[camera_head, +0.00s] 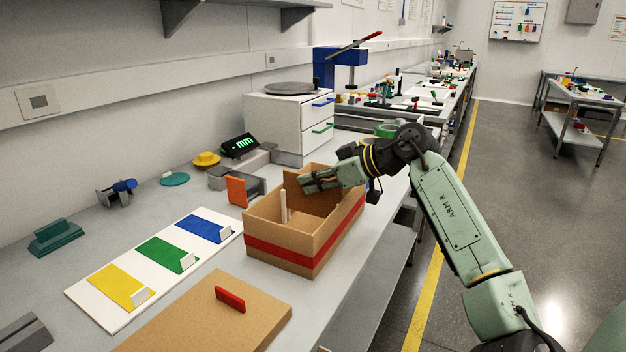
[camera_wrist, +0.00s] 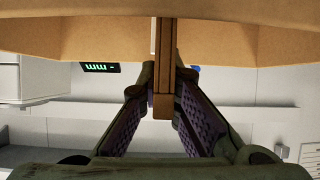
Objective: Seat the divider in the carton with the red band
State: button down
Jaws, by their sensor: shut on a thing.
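The open cardboard carton with the red band (camera_head: 285,253) stands on the bench in the middle of the head view. My gripper (camera_head: 308,184) reaches over it from the right. It is shut on the brown divider (camera_head: 297,197), which shows as a dark panel at the carton's opening. In the wrist view the divider (camera_wrist: 163,70) appears edge-on between the purple finger pads, with the carton's tan wall (camera_wrist: 80,38) across the top. A white upright strip (camera_head: 284,206) stands inside the carton near the divider. The divider's lower edge is hidden, so I cannot tell whether it is seated.
A brown board with a red handle (camera_head: 230,299) lies in front of the carton. A white board with yellow, green and blue patches (camera_head: 160,258) lies to the left. An orange plate (camera_head: 237,191) stands close behind the carton. A white drawer cabinet (camera_head: 290,122) stands farther back.

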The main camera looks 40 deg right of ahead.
aim_at(313, 196)
jog(key=shift+f+b, duration=0.9)
jog(key=shift+f, duration=1.05)
jog(key=c, duration=1.7)
grip_release()
jog(key=shift+r, duration=0.15)
notch_tip(313, 196, up, 10)
jog(key=shift+f, duration=0.1)
jog(key=shift+s, duration=0.1)
